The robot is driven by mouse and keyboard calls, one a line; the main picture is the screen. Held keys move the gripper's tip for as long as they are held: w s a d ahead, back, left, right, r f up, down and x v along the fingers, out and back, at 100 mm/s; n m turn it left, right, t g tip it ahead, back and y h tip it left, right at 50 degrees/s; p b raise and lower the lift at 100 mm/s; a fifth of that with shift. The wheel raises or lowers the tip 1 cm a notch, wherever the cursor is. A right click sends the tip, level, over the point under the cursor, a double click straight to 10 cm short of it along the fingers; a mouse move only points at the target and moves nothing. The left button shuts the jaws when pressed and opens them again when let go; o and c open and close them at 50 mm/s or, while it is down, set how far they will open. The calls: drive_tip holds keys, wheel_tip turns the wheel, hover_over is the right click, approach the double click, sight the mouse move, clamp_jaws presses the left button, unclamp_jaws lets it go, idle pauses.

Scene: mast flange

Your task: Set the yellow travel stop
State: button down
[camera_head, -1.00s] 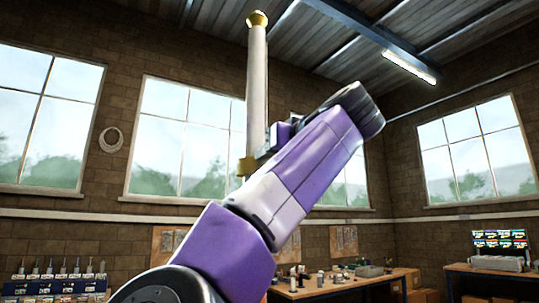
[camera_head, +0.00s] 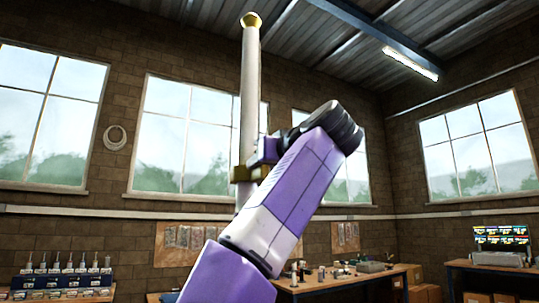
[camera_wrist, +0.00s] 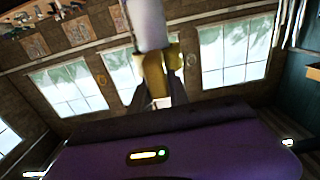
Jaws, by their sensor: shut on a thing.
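A yellow collar (camera_head: 240,174), which looks like the travel stop, sits around the pole low down, beside my gripper (camera_head: 259,165). In the wrist view the yellow collar (camera_wrist: 154,68) lies between the two dark fingers of my gripper (camera_wrist: 156,97), with the white pole (camera_wrist: 148,25) rising beyond it. My gripper is shut on the collar. My arm hides the pole's foot, and the exact finger contact is too blurred to tell.
A workbench (camera_head: 335,284) with small parts stands low behind my arm. Another bench with a lit screen (camera_head: 501,238) is at the right, and a rack of tools (camera_head: 66,270) at the lower left. The air around the pole's upper part is clear.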

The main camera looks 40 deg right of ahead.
wheel_tip(320, 180, down, 7)
drive_tip(key=b, duration=0.4)
drive_tip(key=shift+f, duration=0.15)
drive_tip(key=c, duration=1.2)
unclamp_jaws()
drive_tip(key=shift+c, duration=0.2)
drive_tip(key=b+v, duration=0.1)
drive_tip(key=v, duration=0.7)
